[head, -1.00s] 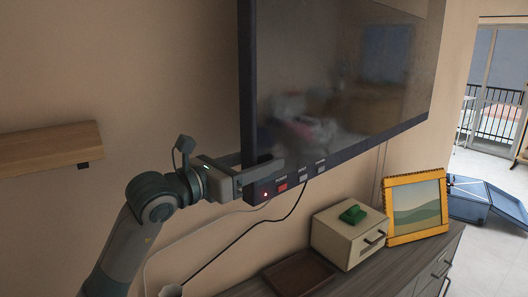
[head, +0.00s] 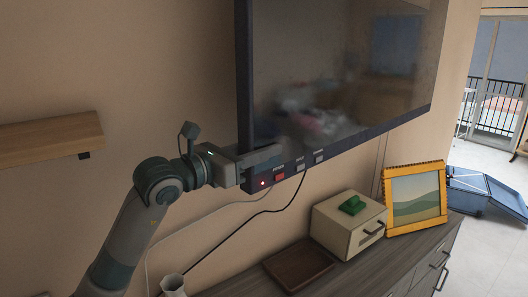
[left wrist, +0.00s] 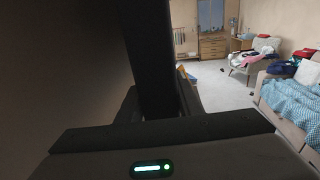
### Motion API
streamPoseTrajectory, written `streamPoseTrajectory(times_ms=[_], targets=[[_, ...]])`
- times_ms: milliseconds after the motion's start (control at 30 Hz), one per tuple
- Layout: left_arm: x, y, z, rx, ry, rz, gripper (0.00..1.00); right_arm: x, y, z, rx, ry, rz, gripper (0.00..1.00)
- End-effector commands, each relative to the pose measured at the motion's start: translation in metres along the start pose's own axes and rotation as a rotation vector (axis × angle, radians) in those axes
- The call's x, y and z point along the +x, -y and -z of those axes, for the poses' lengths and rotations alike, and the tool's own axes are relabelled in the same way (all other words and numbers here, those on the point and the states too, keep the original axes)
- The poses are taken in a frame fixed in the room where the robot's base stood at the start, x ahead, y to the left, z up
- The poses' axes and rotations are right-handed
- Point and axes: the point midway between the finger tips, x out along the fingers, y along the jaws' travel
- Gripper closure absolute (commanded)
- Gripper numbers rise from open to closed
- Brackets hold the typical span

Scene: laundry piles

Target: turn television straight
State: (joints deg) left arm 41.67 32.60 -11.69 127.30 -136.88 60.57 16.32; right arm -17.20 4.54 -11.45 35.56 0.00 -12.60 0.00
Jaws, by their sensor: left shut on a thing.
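The television (head: 340,70) hangs on the wall, its dark screen angled toward the right of the head view. Its lower bezel carries a red light and several small labelled buttons. My left gripper (head: 258,163) is shut on the television's lower left corner, with one finger in front of the frame. In the left wrist view the television's dark edge (left wrist: 151,60) stands upright between the fingers. The inner finger behind the frame is mostly hidden. My right gripper is not in view.
Below stands a dresser (head: 403,258) with a cream box (head: 340,234), a green object (head: 352,205), a yellow picture frame (head: 386,208), and a brown tray (head: 285,275). A wooden shelf (head: 50,138) is at left. Cables hang under the television.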

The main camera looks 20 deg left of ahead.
Motion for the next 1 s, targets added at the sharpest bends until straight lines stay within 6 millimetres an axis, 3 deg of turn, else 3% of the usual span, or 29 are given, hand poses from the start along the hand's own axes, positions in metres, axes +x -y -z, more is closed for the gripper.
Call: streamPoseTrajectory(times_ms=[33, 233, 600, 633, 1000], targets=[[0.000, -0.018, 0.004, 0.006, -0.004, -0.020, 1.00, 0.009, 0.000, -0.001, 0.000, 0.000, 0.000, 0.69], [-0.004, -0.062, 0.002, 0.006, 0.001, -0.026, 1.00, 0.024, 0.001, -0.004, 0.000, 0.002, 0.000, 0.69], [-0.005, -0.070, -0.002, 0.005, 0.004, -0.023, 0.98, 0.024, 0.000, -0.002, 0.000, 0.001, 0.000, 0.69], [-0.005, -0.070, -0.002, 0.005, 0.004, -0.022, 0.51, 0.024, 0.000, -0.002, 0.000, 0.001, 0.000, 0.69], [-0.006, -0.067, -0.001, 0.003, 0.004, -0.016, 0.48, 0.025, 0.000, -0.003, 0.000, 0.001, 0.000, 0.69]])
